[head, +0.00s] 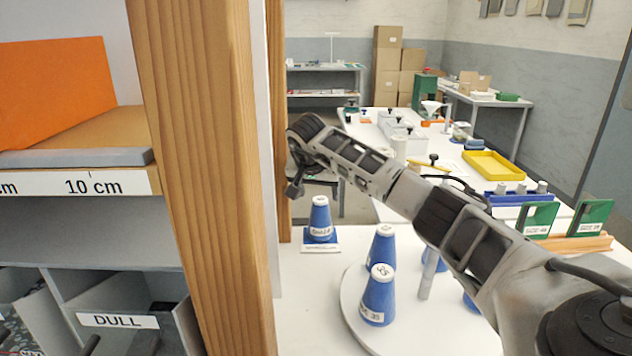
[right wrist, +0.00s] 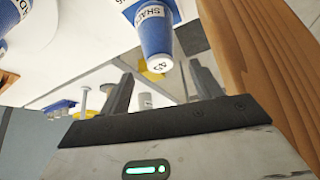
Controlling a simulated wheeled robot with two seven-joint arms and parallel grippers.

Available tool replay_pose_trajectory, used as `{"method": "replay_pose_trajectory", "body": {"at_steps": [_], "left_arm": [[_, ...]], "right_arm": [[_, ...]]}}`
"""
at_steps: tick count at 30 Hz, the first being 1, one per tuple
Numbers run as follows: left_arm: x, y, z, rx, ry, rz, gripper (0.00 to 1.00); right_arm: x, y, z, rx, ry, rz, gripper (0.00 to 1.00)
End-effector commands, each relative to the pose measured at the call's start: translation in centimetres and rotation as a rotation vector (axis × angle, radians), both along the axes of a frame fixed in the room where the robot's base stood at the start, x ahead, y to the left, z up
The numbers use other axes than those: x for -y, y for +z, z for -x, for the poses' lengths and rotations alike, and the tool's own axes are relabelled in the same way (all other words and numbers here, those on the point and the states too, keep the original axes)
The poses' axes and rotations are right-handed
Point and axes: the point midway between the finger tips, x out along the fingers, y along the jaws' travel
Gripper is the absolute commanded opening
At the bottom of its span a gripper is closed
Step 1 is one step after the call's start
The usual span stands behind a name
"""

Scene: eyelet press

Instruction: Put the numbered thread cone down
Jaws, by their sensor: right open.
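My right gripper (right wrist: 160,74) is open and empty. Its two fingers lie either side of the cone's top in that picture, with the cone apart from them. My left gripper is not in view.
A round white turntable (head: 352,318) holds several blue cones, with labelled ones (head: 378,297) near its left edge. A wooden post (head: 205,160) and shelf stand close on the left. A yellow tray (head: 492,165) and green boxes lie farther right.

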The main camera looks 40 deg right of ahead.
Motion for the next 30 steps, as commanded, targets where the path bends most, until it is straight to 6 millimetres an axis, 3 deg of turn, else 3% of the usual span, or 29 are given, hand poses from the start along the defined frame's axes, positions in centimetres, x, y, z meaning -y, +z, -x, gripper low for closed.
{"method": "replay_pose_trajectory", "body": {"at_steps": [3, 9, 30], "left_arm": [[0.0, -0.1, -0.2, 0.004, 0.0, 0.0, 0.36], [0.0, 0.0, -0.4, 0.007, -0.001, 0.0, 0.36], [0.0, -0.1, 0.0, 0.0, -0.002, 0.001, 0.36]], "right_arm": [[-0.9, 1.9, 0.6, 0.002, 0.001, 0.002, 0.64], [-1.7, 3.6, 1.2, 0.001, 0.0, 0.001, 0.64], [-1.7, 3.5, 1.2, -0.001, 0.0, 0.0, 0.64]]}}
